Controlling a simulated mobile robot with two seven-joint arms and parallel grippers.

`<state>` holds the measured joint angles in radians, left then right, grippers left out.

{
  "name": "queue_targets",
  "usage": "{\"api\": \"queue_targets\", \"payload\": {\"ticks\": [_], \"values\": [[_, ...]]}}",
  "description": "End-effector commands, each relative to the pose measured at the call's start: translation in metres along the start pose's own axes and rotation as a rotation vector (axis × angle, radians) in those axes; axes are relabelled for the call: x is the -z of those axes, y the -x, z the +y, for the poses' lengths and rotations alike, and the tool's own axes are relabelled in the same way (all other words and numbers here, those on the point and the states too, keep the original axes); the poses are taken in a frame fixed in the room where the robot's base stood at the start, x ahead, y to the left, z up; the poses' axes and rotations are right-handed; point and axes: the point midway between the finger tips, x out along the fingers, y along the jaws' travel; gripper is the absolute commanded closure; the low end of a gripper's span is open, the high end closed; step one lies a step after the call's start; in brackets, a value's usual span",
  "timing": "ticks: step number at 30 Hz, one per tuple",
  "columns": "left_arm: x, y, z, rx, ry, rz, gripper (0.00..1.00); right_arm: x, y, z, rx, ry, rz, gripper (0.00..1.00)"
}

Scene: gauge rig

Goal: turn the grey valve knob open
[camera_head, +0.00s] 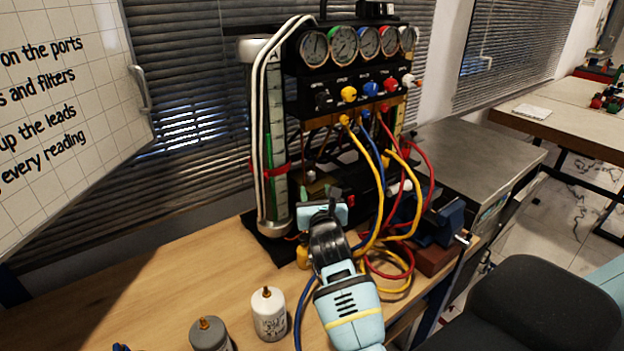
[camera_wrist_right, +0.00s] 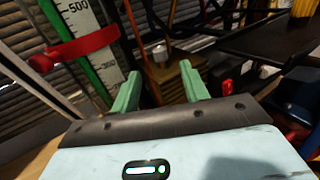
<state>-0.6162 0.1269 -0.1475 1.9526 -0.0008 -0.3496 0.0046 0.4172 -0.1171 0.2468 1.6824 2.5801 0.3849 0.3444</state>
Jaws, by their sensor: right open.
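My right gripper (camera_head: 319,191) is in front of the lower part of the gauge rig (camera_head: 350,75), its green fingers pointing into the rig. In the right wrist view the gripper (camera_wrist_right: 160,72) is open, with nothing between its fingers. A small grey knob (camera_wrist_right: 160,51) shows beyond the fingertips, roughly in line with the gap and apart from them. It appears to sit by a brown block (camera_wrist_right: 182,88); I cannot tell for sure that it is the valve knob. My left gripper is not in view.
A clear cylinder with a red band (camera_head: 272,168) stands left of the gripper. Yellow, red and blue hoses (camera_head: 378,190) hang close on its right. A white bottle (camera_head: 269,312) and a grey bottle (camera_head: 209,335) stand at the bench front.

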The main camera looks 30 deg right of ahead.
Motion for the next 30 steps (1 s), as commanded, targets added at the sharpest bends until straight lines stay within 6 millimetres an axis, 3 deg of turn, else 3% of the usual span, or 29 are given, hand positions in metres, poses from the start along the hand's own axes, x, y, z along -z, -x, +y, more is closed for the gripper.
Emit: {"api": "queue_targets", "payload": {"ticks": [15, 28, 30], "values": [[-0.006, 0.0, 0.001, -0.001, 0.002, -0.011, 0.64, 0.001, -0.062, 0.0, -0.001, 0.0, 0.001, 0.55], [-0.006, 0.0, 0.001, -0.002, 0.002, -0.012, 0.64, -0.001, -0.07, 0.0, -0.001, -0.001, -0.002, 0.55], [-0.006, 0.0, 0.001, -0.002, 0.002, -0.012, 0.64, -0.001, -0.07, 0.0, -0.001, -0.001, -0.002, 0.63]]}}
